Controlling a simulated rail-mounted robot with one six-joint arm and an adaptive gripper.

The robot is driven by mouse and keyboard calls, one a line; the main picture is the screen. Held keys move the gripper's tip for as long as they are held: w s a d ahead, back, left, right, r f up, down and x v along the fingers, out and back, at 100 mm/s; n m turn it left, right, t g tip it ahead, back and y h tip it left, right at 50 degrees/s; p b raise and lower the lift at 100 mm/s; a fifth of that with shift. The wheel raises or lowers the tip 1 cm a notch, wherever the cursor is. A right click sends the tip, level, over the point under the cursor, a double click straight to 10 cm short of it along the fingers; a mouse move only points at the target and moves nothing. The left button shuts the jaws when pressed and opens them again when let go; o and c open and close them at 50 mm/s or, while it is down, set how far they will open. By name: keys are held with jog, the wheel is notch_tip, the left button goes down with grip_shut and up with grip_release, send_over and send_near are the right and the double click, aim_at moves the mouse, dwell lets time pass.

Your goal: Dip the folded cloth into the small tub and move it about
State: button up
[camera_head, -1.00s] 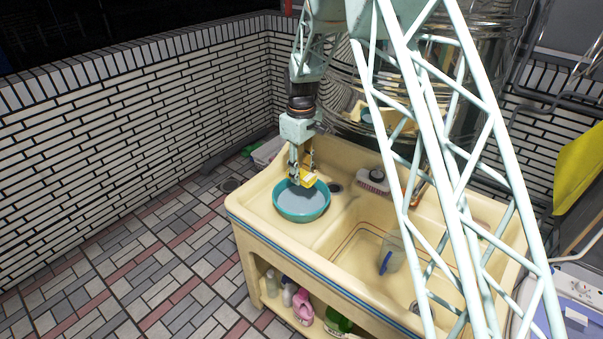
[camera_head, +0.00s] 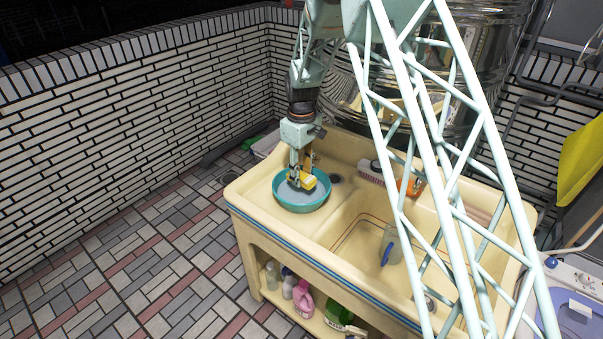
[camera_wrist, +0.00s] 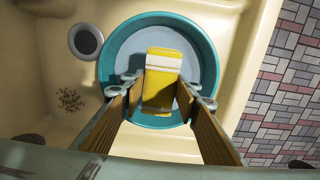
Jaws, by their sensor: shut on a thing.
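The small tub (camera_head: 287,202) is a round teal basin with greyish water in it, on the left part of the cream sink unit. It also shows in the wrist view (camera_wrist: 208,62). The folded cloth (camera_wrist: 160,88) is yellow with a white band. In the head view the cloth (camera_head: 308,182) is inside the tub's outline, low at the water. My gripper (camera_head: 300,178) is shut on the cloth, pointing down over the tub. In the wrist view the fingers of my gripper (camera_wrist: 159,90) lie on both sides of it. I cannot tell how deep the cloth is in the water.
A drain hole (camera_wrist: 85,40) is beside the tub. The deep sink basin to the right holds a clear jug (camera_head: 392,245). A brush (camera_head: 371,172) lies on the back ledge. Bottles (camera_head: 303,298) stand on the shelf below. A steel tank stands behind the sink.

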jog(key=shift+f+b, duration=1.35)
jog(key=shift+f, duration=2.25)
